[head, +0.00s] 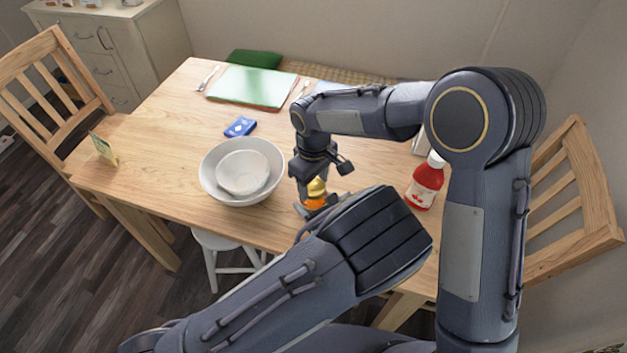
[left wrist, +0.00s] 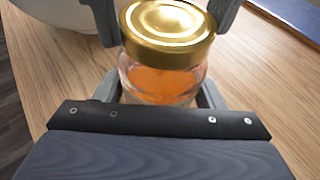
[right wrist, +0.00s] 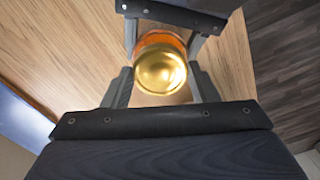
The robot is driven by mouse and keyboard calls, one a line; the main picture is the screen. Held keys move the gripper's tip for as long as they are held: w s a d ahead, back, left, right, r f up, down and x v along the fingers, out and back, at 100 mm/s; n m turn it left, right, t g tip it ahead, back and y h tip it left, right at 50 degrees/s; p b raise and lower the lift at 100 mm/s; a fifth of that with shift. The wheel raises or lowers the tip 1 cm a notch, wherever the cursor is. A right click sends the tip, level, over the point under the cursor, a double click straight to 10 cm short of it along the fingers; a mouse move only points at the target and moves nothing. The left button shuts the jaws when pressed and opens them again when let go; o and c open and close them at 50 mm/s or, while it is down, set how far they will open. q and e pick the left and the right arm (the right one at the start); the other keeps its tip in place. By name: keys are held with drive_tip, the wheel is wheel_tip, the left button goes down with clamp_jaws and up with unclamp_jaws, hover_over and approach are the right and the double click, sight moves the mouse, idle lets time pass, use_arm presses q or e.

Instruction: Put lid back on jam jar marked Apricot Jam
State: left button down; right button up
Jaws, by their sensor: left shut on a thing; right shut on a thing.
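The glass jam jar (head: 316,203) with orange contents stands near the table's front edge. My left gripper (head: 312,208) is low down, shut around the jar's sides; the jar also shows in the left wrist view (left wrist: 160,84). The gold lid (head: 316,187) sits level at the top of the jar in the left wrist view (left wrist: 168,22). I cannot tell how tightly it is seated. My right gripper (right wrist: 160,82) points down from above and is shut on the lid (right wrist: 160,71), a finger on each side. No label on the jar is readable.
White nested bowls (head: 241,172) stand left of the jar. A red bottle with a white cap (head: 425,184) stands to its right. A blue packet (head: 240,127) and a green board (head: 252,87) lie farther back.

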drive_tip(key=o, duration=1.2)
drive_tip(key=shift+c, duration=0.2)
wheel_tip(320, 180, up, 12)
use_arm(q)
drive_tip(key=shift+c, duration=1.3)
unclamp_jaws()
drive_tip(key=v, duration=0.8)
drive_tip(key=shift+b, duration=0.35)
use_arm(e)
drive_tip(key=shift+f, duration=0.3)
